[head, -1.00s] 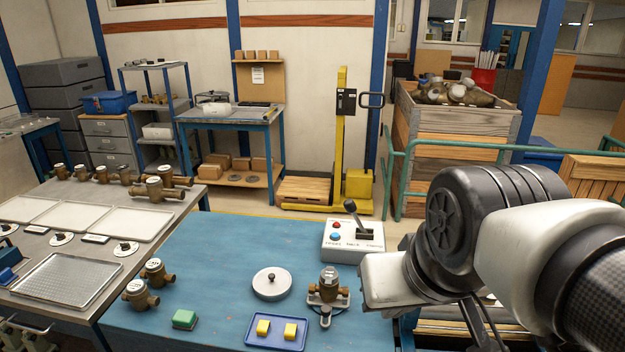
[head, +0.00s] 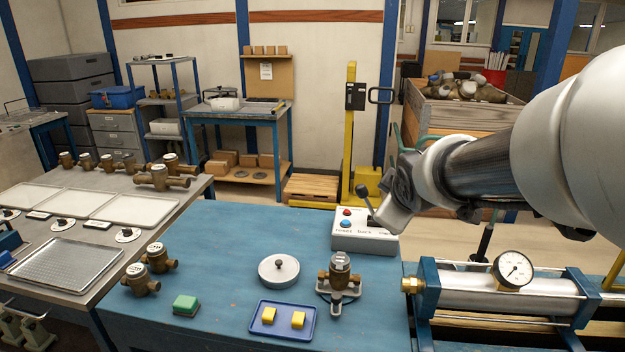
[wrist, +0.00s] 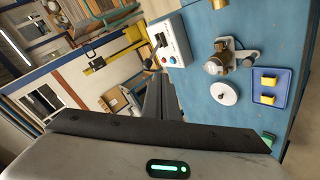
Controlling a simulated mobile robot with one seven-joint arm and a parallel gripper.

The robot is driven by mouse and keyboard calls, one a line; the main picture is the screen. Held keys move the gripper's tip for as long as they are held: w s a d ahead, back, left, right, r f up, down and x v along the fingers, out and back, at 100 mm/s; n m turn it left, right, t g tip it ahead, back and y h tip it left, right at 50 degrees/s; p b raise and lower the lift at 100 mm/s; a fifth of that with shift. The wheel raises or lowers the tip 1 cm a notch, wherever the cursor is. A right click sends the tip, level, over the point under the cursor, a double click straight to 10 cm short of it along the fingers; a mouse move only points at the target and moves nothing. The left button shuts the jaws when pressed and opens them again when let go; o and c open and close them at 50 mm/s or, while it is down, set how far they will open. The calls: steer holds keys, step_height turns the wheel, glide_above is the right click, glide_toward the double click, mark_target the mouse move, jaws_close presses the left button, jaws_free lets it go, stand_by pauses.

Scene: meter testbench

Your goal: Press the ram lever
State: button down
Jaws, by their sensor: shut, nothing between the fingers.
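The control box (head: 350,238) is white, with a red and a blue button on its left and a black lever (head: 366,200) on its right. The lever leans up and to the left. My gripper (head: 387,214) is just right of the lever in the head view, partly covering the box's right side; I cannot tell whether it touches. In the wrist view, the shut, empty gripper fingers (wrist: 160,84) point toward the control box (wrist: 176,52), and the lever (wrist: 157,42) shows beyond them. A ram cylinder (head: 480,299) with a round gauge (head: 513,270) lies right of the blue bench.
On the blue bench (head: 232,240) are a brass meter on a stand (head: 340,275), a round lidded disc (head: 279,270), a blue tray (head: 282,330) with two yellow blocks, a green block (head: 185,305) and two more meters (head: 142,281). The bench behind the disc is clear.

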mark_target(368, 204)
steer(key=w+a+f+n+t+y+b, duration=0.1)
steer(key=w+f+n+t+y+b, duration=0.1)
steer(key=w+f+n, duration=0.5)
steer(key=w+a+f+n+t+y+b, duration=0.2)
steer(key=w+f+n+b, duration=0.3)
steer(key=w, duration=0.7)
step_height(368, 204, down, 3)
steer(key=shift+a+n+t+y+b, duration=0.15)
steer(key=shift+n+t+y+b, duration=0.2)
steer(key=shift+n+t+y, duration=0.5)
steer(key=shift+w, duration=0.15)
steer(key=x, duration=1)
steer(key=shift+a+f, duration=0.1)
steer(key=shift+f, duration=0.2)
steer(key=shift+g, duration=0.25)
steer(key=d, duration=0.2)
steer(key=d+r+p, duration=0.1)
steer(key=d, duration=0.1)
steer(key=shift+r, duration=0.15)
